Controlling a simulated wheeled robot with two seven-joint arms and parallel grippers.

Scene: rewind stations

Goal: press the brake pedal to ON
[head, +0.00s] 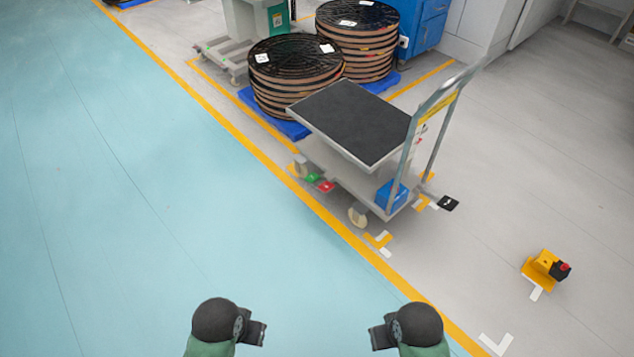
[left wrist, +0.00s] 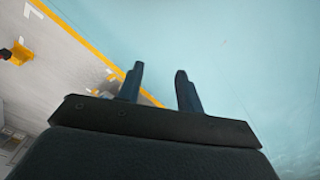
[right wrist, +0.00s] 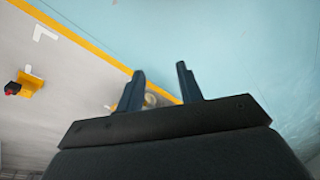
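A cart (head: 350,120) with a dark top, a lower shelf and a metal push handle (head: 440,100) stands on the grey floor beside the yellow line. Low at its left side are a green pedal (head: 313,177) and a red pedal (head: 326,187). A black pedal-like part (head: 448,203) sticks out at its right. I cannot read labels or tell whether any pedal is pressed. My left gripper (head: 256,333) and right gripper (head: 379,337) are low in front, well short of the cart. The left wrist (left wrist: 160,70) and right wrist (right wrist: 160,70) views show both open and empty.
A yellow unit with a red button (head: 545,267) stands on the floor at right. Two stacks of black reels (head: 295,75) sit on blue pallets (head: 290,128) behind the cart. A blue cabinet (head: 428,25) is farther back. The teal floor (head: 120,180) is clear.

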